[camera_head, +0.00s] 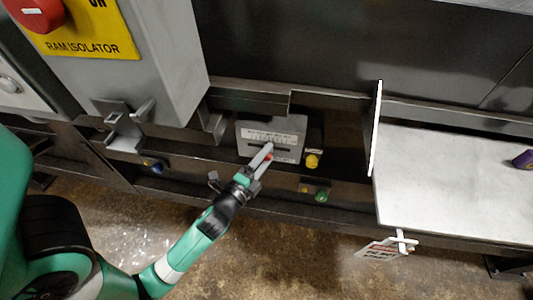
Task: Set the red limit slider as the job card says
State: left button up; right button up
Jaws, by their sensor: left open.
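A grey slider panel (290,124) with a printed scale and a dark slot is fixed to the machine front, in the middle of the head view. A small bit of red (269,157), likely the slider knob, shows at the fingers of my left gripper (265,155). The gripper is open in front of the panel's lower part, its fingers hiding part of the slot. I cannot tell whether they touch the knob. The scale print is too small to read. I cannot make out a job card. My right gripper is out of view.
A yellow knob (312,161) sits just right of the panel, a green one (321,196) lower right and a blue one (157,167) left. A grey isolator box (165,50) stands upper left. A white sign (384,249) hangs below the pale table (450,180).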

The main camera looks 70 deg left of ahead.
pick_arm(q)
jog(key=shift+w+a, duration=0.15)
jog(key=shift+w, duration=0.05)
grip_shut()
dwell(1.3)
